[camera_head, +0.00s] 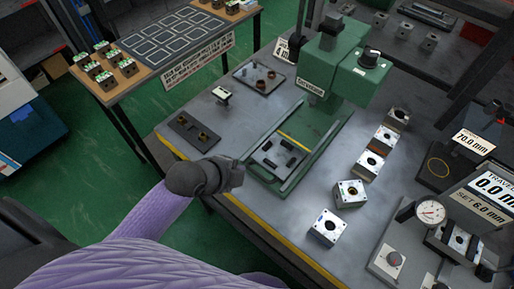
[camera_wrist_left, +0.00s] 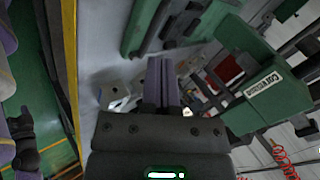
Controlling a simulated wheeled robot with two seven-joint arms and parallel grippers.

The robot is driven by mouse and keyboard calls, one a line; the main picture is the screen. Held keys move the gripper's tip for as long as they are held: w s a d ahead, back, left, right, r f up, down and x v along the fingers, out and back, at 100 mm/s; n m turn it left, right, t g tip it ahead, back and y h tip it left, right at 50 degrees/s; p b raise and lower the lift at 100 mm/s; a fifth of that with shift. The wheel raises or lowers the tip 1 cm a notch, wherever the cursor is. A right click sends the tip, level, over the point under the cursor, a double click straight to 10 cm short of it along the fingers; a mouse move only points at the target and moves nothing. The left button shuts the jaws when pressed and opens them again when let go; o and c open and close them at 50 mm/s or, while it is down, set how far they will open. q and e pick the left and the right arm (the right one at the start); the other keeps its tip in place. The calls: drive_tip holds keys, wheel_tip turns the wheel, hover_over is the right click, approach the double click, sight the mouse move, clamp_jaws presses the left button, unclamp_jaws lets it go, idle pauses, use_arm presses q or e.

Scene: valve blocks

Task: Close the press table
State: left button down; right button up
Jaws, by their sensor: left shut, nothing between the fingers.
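The green press (camera_head: 322,72) stands on the workbench. Its table is a dark plate (camera_head: 268,158) between two pale rails on the green base, in front of the press column, with small dark parts on it. My left gripper (camera_head: 236,174) is at the plate's front end, near the bench's front edge. Whether it touches the plate is hidden. In the left wrist view its fingers (camera_wrist_left: 162,85) are together with nothing between them, and the press (camera_wrist_left: 265,100) shows at the right. A dark shape (camera_wrist_left: 22,135) at that view's left edge appears to be my right gripper; its fingers are unclear.
Several metal valve blocks (camera_head: 350,193) stand in a row right of the press. A dark tray (camera_head: 194,132) with rings lies left of the plate. A dial gauge (camera_head: 430,211) stands at the right. A side table (camera_head: 172,40) is at the upper left.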

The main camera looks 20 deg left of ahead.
sight(263, 149)
use_arm(q)
drive_tip(key=w+f+m+b, duration=0.1)
drive_tip(key=w+f, duration=0.1)
drive_tip(key=w, duration=0.1)
drive_tip(key=w+f+m+b, duration=0.1)
drive_tip(key=w+f+b, duration=0.1)
drive_tip(key=w, duration=0.2)
drive_tip(key=w+d+f+m+t+b, duration=0.1)
drive_tip(key=w+f, duration=0.1)
drive_tip(key=w, duration=0.1)
drive_tip(key=shift+w+f+m, duration=0.15)
drive_tip(key=shift+m, duration=0.15)
use_arm(e)
drive_tip(key=f, duration=0.4)
drive_tip(key=shift+s+d+f, duration=0.1)
drive_tip(key=shift+s+f, duration=0.05)
drive_tip(key=shift+s, duration=0.1)
use_arm(q)
drive_tip(key=shift+w, duration=0.1)
